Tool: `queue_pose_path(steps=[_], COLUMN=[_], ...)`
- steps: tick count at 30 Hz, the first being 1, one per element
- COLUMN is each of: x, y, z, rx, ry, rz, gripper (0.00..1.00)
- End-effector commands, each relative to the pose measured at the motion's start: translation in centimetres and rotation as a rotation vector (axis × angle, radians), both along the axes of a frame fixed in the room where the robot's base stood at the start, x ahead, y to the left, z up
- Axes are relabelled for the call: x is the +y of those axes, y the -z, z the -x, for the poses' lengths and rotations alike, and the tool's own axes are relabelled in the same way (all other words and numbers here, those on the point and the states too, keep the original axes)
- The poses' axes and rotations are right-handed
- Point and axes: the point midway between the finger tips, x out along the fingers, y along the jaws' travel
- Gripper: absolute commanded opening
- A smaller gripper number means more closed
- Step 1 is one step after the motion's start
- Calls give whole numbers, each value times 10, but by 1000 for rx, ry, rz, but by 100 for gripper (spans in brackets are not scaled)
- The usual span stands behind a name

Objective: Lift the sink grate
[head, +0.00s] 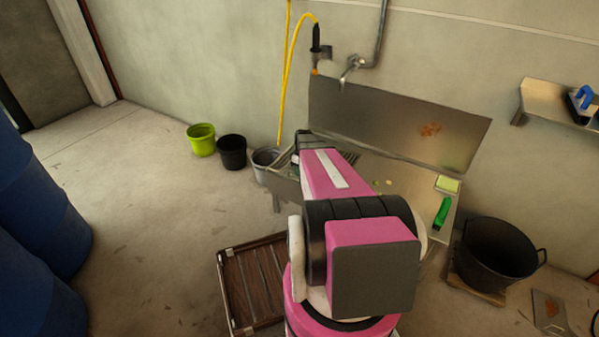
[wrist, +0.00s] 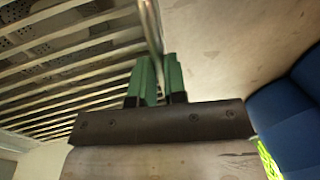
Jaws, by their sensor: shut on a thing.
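The sink grate (wrist: 75,75) fills the upper left of the wrist view as a row of pale parallel slats with dark gaps. My gripper (wrist: 156,78) has green fingers shut on the grate's rim at its right edge. In the head view, part of the grate (head: 349,157) shows beside my pink arm at the steel sink (head: 380,172). My arm hides my fingertips and much of the grate there. I cannot tell how far the grate stands from the sink.
A lime bucket (head: 201,140), a black bucket (head: 232,152) and a grey bucket (head: 264,162) stand left of the sink. A green brush (head: 442,212) lies on its right side.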

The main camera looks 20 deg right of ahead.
Motion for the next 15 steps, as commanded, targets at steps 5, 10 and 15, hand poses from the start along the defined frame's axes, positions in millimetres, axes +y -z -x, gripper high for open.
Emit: queue_pose_path(steps=[5, 10, 15], x=[-2, -7, -17], y=[-8, -30, -69], z=[-2, -6, -14], rx=[13, 53, 77], ry=[0, 1, 0], rz=[-17, -68, -102], gripper=[0, 0, 0])
